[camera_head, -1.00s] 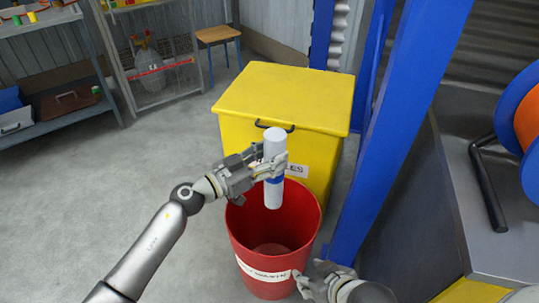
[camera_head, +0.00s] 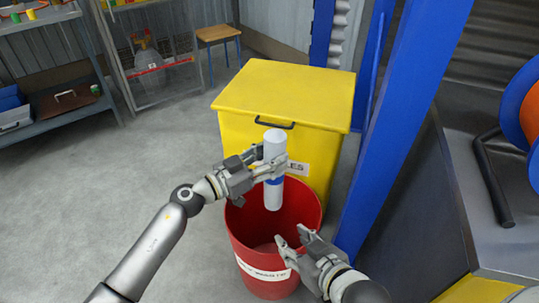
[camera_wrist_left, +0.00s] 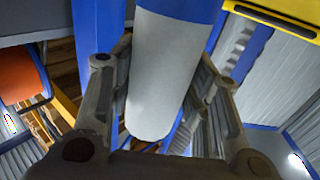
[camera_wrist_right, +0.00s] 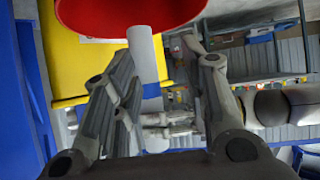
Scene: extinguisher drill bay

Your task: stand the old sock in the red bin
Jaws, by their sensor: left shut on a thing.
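The old sock (camera_head: 273,196) is a white upright cylinder with a blue band. My left gripper (camera_head: 274,166) is shut on it around its middle and holds it above the red bin (camera_head: 238,228), which has a white label. The sock also fills the middle of the left wrist view (camera_wrist_left: 165,75), between the fingers. My right gripper (camera_head: 292,237) is open and empty at the bin's near right side, lower than the sock. The right wrist view shows the sock (camera_wrist_right: 142,52) and the bin (camera_wrist_right: 130,14) beyond its spread fingers.
A yellow lidded box (camera_head: 285,92) stands right behind the bin. A blue post (camera_head: 375,150) rises close on the right. A bench with an orange and blue reel (camera_head: 520,120) is at far right. Shelves (camera_head: 50,90) stand at back left. The grey floor on the left is clear.

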